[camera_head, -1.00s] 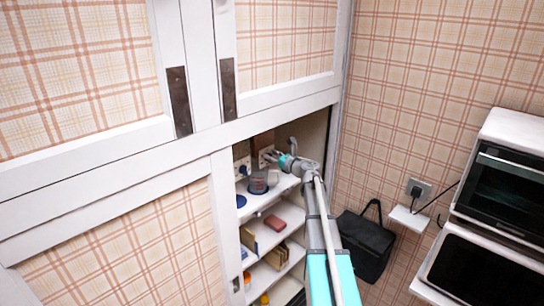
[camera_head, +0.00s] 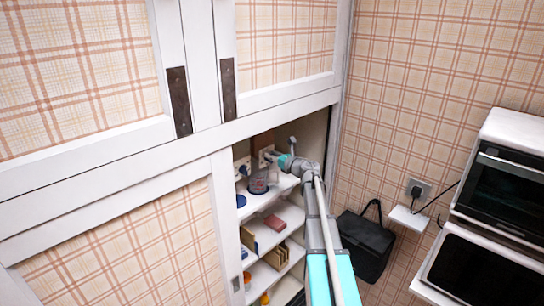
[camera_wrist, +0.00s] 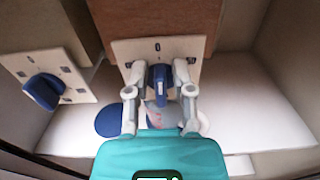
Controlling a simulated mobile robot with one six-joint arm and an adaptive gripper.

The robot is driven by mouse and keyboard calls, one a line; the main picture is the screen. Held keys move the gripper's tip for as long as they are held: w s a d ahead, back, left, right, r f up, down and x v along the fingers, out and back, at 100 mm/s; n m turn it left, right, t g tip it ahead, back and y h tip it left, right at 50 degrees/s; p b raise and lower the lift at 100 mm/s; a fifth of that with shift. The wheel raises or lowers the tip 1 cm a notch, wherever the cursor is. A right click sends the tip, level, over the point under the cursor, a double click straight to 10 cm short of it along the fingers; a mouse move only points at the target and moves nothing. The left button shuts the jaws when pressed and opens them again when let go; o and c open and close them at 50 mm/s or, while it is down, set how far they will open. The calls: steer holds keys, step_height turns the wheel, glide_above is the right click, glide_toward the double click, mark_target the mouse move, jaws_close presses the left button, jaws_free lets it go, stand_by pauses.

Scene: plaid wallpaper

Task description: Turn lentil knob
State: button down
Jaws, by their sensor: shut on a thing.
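In the wrist view, a blue knob (camera_wrist: 160,84) sits on a pale plate (camera_wrist: 190,48) with small dark marks around it. My gripper (camera_wrist: 160,92) has a finger on each side of this knob and is shut on it. A second blue knob (camera_wrist: 42,92), turned at a slant, sits on another pale plate (camera_wrist: 75,75) to the left. In the head view, my gripper (camera_head: 268,156) reaches into the cupboard at the upper shelf, and the knob it holds is too small to make out there. I cannot tell from any readable label which knob is the lentil one.
A blue disc (camera_wrist: 118,120) lies left of the gripper. Lower shelves hold a reddish block (camera_head: 275,222) and other items. The cupboard's door (camera_head: 120,250) and side wall bound the opening.

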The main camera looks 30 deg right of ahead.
steer(key=shift+m, duration=0.4)
steer(key=m, duration=0.2)
steer(key=d+m, duration=0.1)
steer(key=m, duration=0.2)
steer(key=shift+w+f+m, duration=0.15)
steer(key=shift+w+m, duration=0.05)
steer(key=shift+m, duration=0.1)
steer(key=m+b, duration=0.1)
steer(key=m, duration=0.5)
steer(key=f+m+b, duration=0.1)
steer(key=m, duration=0.5)
steer(key=f+m, duration=0.1)
steer(key=m, duration=0.5)
steer(key=shift+w+d+f+b, duration=0.1)
steer(key=shift+d+f+b, duration=0.15)
steer(key=shift+b, duration=0.15)
steer(key=c, duration=0.7)
jaws_free()
